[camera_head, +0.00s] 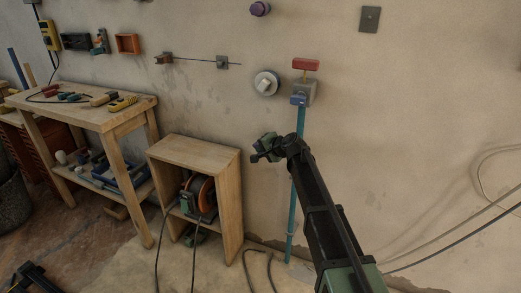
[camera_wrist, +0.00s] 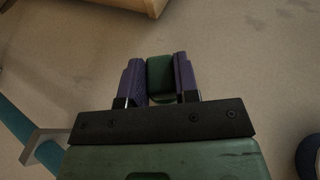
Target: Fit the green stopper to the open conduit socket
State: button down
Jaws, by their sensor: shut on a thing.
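My gripper (camera_head: 262,150) is in front of the wall, left of the teal pipe and below the round pale fitting. In the wrist view its purple jaws (camera_wrist: 160,80) are shut on the green stopper (camera_wrist: 160,76), which sits between them. In the head view the stopper cannot be told clearly from the dark gripper. A round pale fitting (camera_head: 266,83) with a square centre is on the wall above the gripper. I cannot tell which wall fitting is the open conduit socket.
The teal pipe (camera_head: 300,135) runs up to a grey box (camera_head: 304,92) with a red handle (camera_head: 305,65). A purple knob (camera_head: 260,9) is higher on the wall. A wooden cabinet (camera_head: 205,152) and workbench (camera_head: 92,118) stand left.

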jog(key=c, duration=0.8)
grip_release()
jog(key=p+v, duration=0.5)
jog(key=v, duration=0.6)
